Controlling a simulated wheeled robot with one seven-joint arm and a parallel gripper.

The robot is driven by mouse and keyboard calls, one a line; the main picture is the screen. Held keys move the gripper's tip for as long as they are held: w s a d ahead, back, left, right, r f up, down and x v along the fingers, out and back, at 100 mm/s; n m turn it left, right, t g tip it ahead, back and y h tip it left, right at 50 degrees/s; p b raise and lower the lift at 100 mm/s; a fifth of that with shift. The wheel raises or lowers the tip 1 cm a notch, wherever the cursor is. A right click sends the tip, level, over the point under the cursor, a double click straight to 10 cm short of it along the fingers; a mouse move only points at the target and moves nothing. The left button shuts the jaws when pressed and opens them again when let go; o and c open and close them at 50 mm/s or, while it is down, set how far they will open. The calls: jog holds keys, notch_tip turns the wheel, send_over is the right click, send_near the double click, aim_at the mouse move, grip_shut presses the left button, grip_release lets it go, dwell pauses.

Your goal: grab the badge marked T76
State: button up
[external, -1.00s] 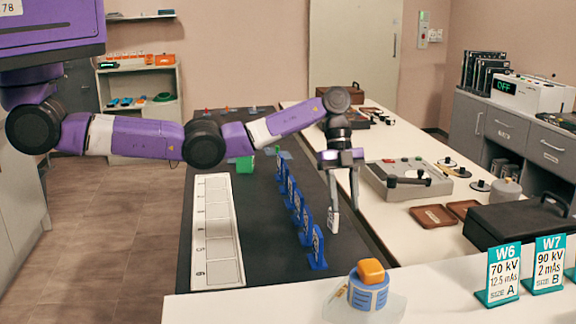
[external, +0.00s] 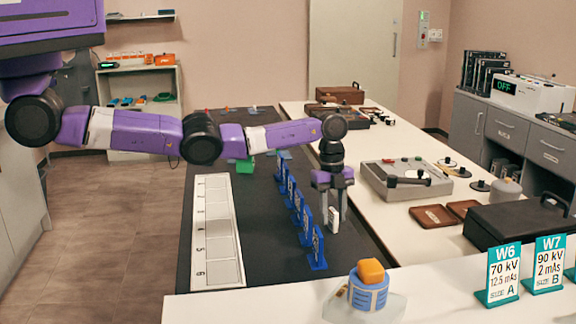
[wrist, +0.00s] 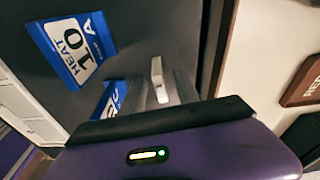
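A small upright white piece (external: 334,219) stands on the dark mat; its marking is not readable, so I cannot tell whether it is the T76 badge. My gripper (external: 336,215) points down over it with a finger on each side. In the wrist view the white piece (wrist: 158,80) shows between my gripper's fingers (wrist: 160,88), with a small gap visible beside the right finger. The fingers look apart, not closed on it. No T76 marking can be read in any view.
A row of blue stands (external: 317,250) is close to the left of my gripper; one reads HEAT 10 A (wrist: 72,50). A numbered white strip (external: 216,235) lies further left. Brown trays (external: 433,216) and a grey device (external: 405,180) are on the white counter to the right.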

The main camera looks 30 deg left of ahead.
jog(key=shift+f, duration=0.35)
jog(key=shift+c, duration=0.2)
grip_shut()
jog(key=shift+d, duration=0.1)
